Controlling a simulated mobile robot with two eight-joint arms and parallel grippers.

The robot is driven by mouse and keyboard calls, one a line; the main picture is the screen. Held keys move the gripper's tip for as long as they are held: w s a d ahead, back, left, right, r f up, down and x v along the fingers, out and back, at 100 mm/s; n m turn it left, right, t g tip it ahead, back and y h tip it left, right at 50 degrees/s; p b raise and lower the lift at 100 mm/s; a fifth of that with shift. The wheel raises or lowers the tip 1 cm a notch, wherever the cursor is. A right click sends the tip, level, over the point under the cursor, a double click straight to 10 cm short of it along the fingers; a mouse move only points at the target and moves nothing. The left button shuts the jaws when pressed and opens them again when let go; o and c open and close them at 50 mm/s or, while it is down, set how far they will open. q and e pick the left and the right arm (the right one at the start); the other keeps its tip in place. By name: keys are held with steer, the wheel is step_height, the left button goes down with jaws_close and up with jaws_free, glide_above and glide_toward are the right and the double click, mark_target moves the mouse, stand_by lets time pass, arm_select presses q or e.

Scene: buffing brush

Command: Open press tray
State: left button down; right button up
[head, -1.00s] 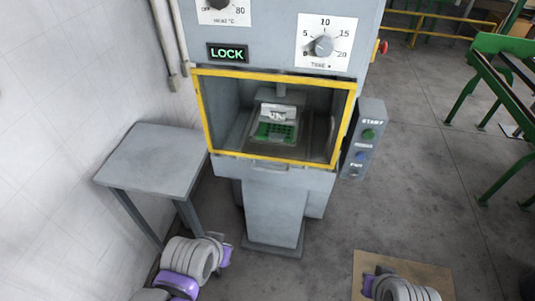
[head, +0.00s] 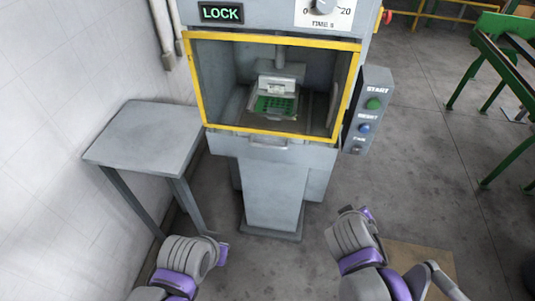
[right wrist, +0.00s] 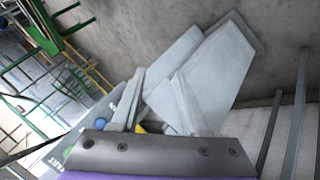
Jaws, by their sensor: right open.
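The press tray (head: 262,146) is a grey drawer front with a small handle, below the yellow-framed window of the grey press. It looks shut, flush with the press. Inside the window a green plate (head: 276,106) sits under the press head. My right arm's purple end (head: 368,213) is low, right of the press column and apart from the tray. The right wrist view shows a dark bar of my right gripper (right wrist: 160,155) before the press, with nothing held. My left arm's purple end (head: 222,254) is low at left; its fingers cannot be made out.
A grey side table (head: 145,140) stands left of the press by the white wall. A control box (head: 368,110) with START and other buttons is on the press's right side. A display (head: 221,13) reads LOCK. Green frames (head: 500,75) stand at far right.

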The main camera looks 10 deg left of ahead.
steer(key=w+a+f+n+t+b, duration=0.25)
steer(key=w+a+n, duration=0.35)
steer(key=a, duration=0.4)
steer(key=n+t+y+b, duration=0.3)
steer(key=n+t+b, duration=0.1)
steer(key=n+t, duration=0.1)
glide_toward(267, 146)
arm_select(q)
step_height(267, 146, down, 9)
steer(key=shift+s, duration=0.45)
arm_select(e)
steer(key=w, duration=0.3)
steer(key=w+f, duration=0.1)
steer(key=w, duration=0.3)
steer(key=w+f, duration=0.1)
steer(key=w, duration=0.2)
steer(key=shift+w+f, duration=0.1)
steer(key=shift+w, duration=0.05)
arm_select(q)
steer(key=shift+r, duration=0.1)
arm_select(e)
jaws_close()
